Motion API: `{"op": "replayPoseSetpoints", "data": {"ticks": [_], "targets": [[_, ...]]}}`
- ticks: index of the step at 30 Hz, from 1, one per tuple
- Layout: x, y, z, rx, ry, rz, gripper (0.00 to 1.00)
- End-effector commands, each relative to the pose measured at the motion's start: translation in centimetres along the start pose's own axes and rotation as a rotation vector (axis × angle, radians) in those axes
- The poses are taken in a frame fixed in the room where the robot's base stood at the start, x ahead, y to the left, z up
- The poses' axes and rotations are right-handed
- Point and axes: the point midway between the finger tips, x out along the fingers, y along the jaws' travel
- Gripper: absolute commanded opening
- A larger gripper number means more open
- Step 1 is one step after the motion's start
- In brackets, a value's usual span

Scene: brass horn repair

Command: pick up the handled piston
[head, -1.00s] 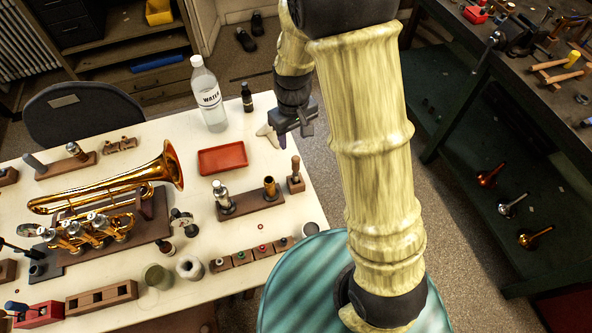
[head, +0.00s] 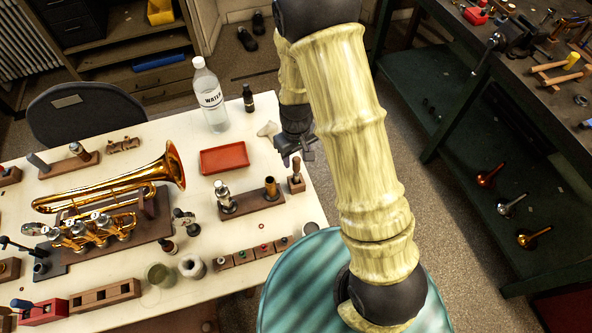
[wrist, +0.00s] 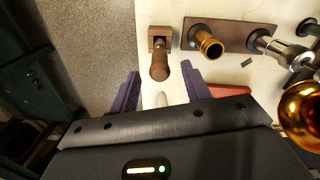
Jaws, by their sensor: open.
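The handled piston appears to be the piece with a brown wooden handle (head: 296,168) standing in a small wooden block (head: 297,185) near the table's right edge. In the wrist view the handle (wrist: 160,69) points toward the camera, and its block (wrist: 160,32) shows just beyond. Only the handle shows clearly; any lower part is hidden in the block. My gripper (head: 306,150) is open and empty, just behind the handle in the head view. In the wrist view the fingers of my gripper (wrist: 163,88) lie either side of the handle's line, with no contact visible.
A wooden rack (head: 245,203) with a silver piston (head: 223,196) and a brass cylinder (head: 271,188) stands close by. A red tray (head: 224,158), a water bottle (head: 209,95) and a brass horn (head: 165,170) are also on the table.

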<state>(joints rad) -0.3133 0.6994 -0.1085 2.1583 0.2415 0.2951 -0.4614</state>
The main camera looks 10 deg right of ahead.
Motion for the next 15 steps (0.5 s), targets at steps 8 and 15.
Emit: {"op": "replayPoseSetpoints", "data": {"ticks": [8, 15], "targets": [[2.6, 0.0, 0.1, 0.000, -0.001, 0.000, 0.47], [2.7, 0.0, 0.1, -0.001, 0.001, 0.000, 0.47]]}}
